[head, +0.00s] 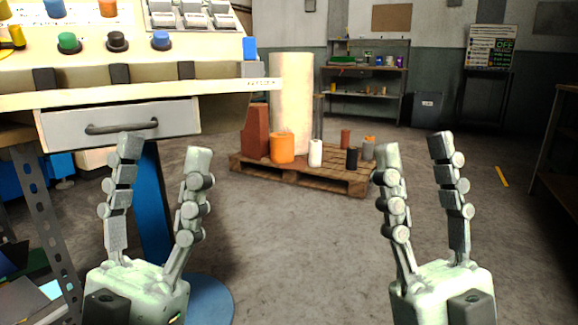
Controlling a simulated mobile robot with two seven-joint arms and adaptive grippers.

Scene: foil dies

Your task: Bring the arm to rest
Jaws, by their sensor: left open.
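My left gripper (165,142) is at the lower left, upright with its fingers apart and nothing between them. It shows in front of the drawer and the blue table leg. My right gripper (411,146) is at the lower right, upright with its fingers apart and empty. It shows in front of open concrete floor. The two grippers stand well apart from each other, and neither appears to touch anything.
A workbench (215,96) with a drawer (118,124) and several coloured knobs fills the upper left. A wooden pallet (330,180) with rolls and cylinders stands in the middle distance. A shelf (365,97) is at the back. The floor (300,250) between my grippers is clear.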

